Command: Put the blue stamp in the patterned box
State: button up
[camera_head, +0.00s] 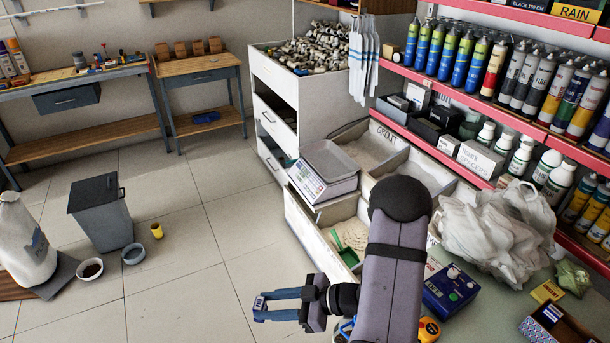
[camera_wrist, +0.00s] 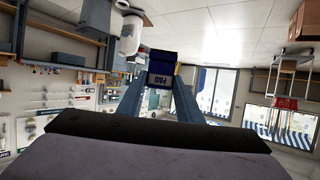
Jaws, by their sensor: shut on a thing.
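My gripper (camera_head: 272,305) is at the lower middle of the head view, held out over the floor to the left of the counter. It is shut on a blue stamp (camera_head: 259,304), which sits between the fingertips. In the wrist view the blue stamp (camera_wrist: 161,67) is gripped between both fingers, with a pale label reading PAID upside down. The patterned box (camera_head: 537,332) stands on the counter at the bottom right corner of the head view, partly cut off by the frame. Something blue and white shows in its open top. My gripper is well to the left of it.
On the counter between lie a blue box (camera_head: 449,290), an orange tape measure (camera_head: 428,329), white plastic bags (camera_head: 497,228) and a small yellow box (camera_head: 547,291). A green cloth (camera_head: 572,277) lies behind. Shelves of bottles and tubes rise along the right.

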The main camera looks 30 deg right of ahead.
jog(key=s+d+m+t+h+b, duration=0.2)
jog(key=s+d+m+h, duration=0.2)
jog(key=d, duration=0.9)
jog(key=s+d+r+m+t+h+b, duration=0.15)
jog(key=s+d+m+h, duration=0.25)
jog(key=d, duration=0.9)
jog(key=s+d+m+t+h+b, duration=0.2)
jog(key=s+d+m+h+b, duration=0.15)
jog(key=d, duration=0.95)
jog(key=s+d+r+m+g+h, duration=0.3)
jog(key=s+d+r+m+h, duration=0.15)
jog(key=s+d, duration=0.5)
jog(key=s+d+r+m+g+h, duration=0.3)
jog(key=s+d+m+h, duration=0.3)
jog(key=s+d, duration=0.35)
jog(key=m+g+h, duration=0.2)
jog(key=m+g, duration=0.5)
send_over(563, 340)
jog(key=a, duration=0.2)
jog(key=shift+f, duration=1.2)
jog(key=shift+a+f+p, duration=0.2)
jog(key=shift+f+p, duration=0.2)
jog(key=shift+f, duration=4.55)
